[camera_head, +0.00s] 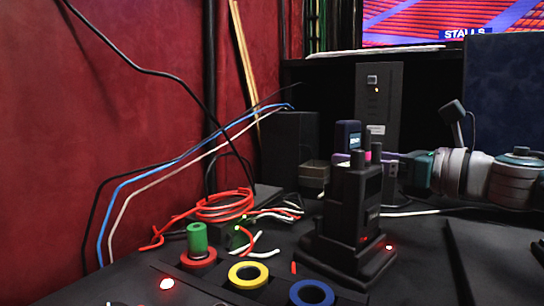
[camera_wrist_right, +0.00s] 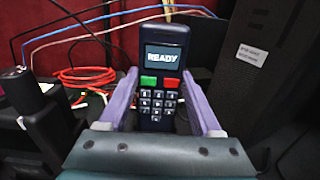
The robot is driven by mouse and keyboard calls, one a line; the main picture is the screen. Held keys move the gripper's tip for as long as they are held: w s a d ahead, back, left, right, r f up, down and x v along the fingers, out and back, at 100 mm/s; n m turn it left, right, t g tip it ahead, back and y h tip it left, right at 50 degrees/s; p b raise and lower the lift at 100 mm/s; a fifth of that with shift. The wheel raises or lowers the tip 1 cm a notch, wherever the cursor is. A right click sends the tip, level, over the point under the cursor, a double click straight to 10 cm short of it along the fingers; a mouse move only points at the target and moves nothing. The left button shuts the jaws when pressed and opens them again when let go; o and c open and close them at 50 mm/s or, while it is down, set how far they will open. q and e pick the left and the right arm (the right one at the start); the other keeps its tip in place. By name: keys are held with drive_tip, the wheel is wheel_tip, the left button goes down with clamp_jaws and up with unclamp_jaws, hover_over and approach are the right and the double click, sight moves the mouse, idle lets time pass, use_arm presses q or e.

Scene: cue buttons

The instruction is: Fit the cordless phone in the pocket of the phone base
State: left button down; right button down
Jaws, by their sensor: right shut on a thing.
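The dark blue cordless phone (camera_wrist_right: 162,75) stands upright in the right wrist view, its lit screen reading READY above green and red keys. Its top (camera_head: 348,134) shows in the head view behind a black handset unit. My right gripper (camera_wrist_right: 160,115) has purple fingers on both sides of the phone and is shut on it. In the head view, the gripper (camera_head: 362,156) is partly hidden behind that unit. I cannot clearly make out the phone base or its pocket; a low dark box (camera_head: 313,174) stands behind left. My left gripper is not in view.
The black handset unit (camera_head: 345,205) stands in a stand with a red light, in front of my right gripper. A tall black tower (camera_head: 378,95) stands behind.

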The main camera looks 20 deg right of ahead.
drive_tip(key=shift+f+b, duration=0.3)
drive_tip(key=shift+f, duration=0.05)
unclamp_jaws()
